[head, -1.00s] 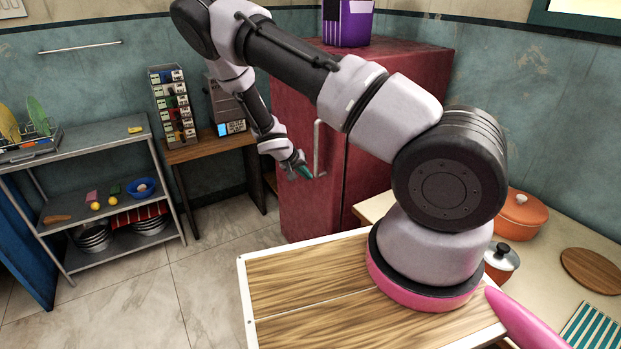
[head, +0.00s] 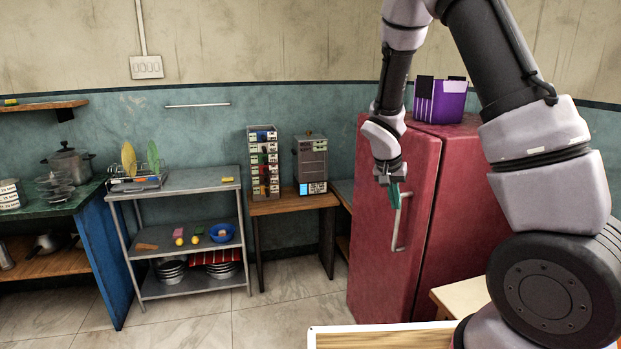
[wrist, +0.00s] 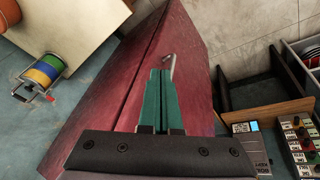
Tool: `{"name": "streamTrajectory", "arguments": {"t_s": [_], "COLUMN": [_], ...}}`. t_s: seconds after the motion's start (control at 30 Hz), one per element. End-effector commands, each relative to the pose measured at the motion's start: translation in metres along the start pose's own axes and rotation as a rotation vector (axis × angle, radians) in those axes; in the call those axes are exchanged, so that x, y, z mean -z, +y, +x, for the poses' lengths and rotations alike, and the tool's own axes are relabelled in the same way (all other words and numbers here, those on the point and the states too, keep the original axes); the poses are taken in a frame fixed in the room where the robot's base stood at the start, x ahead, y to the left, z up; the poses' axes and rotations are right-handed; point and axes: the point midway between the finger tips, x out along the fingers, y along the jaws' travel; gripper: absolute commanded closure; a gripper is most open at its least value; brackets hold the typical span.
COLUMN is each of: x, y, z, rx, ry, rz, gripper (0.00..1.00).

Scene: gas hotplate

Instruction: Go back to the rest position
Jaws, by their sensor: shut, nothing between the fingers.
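My gripper (head: 394,194) hangs from my raised arm, in front of the red fridge in the head view. Its green fingers are together with nothing between them. They also show in the wrist view (wrist: 160,80), pointing toward the red fridge (wrist: 110,110). In the head view the fingertips overlap the upper part of the fridge handle (head: 403,222); whether they touch it I cannot tell. The fridge (head: 450,190) looks closed.
A purple bin (head: 440,105) stands on the fridge. The tiled floor (head: 240,325) in front is clear.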

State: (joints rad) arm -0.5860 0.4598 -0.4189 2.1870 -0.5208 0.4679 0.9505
Motion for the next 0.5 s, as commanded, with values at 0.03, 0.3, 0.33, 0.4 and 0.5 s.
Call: {"name": "streamTrajectory", "arguments": {"t_s": [0.03, 0.3, 0.33, 0.4, 0.5], "x": [0.004, -0.001, -0.003, -0.009, -0.021], "y": [0.01, 0.06, 0.066, 0.08, 0.099], "z": [-0.023, -0.126, -0.138, -0.163, -0.199], "rx": [0.04, 0.225, 0.246, 0.295, 0.363], "ry": [-0.011, -0.047, -0.045, -0.04, -0.021], "rz": [0.028, 0.082, 0.085, 0.088, 0.084], "gripper": [1.0, 1.0, 1.0, 1.0, 1.0]}}
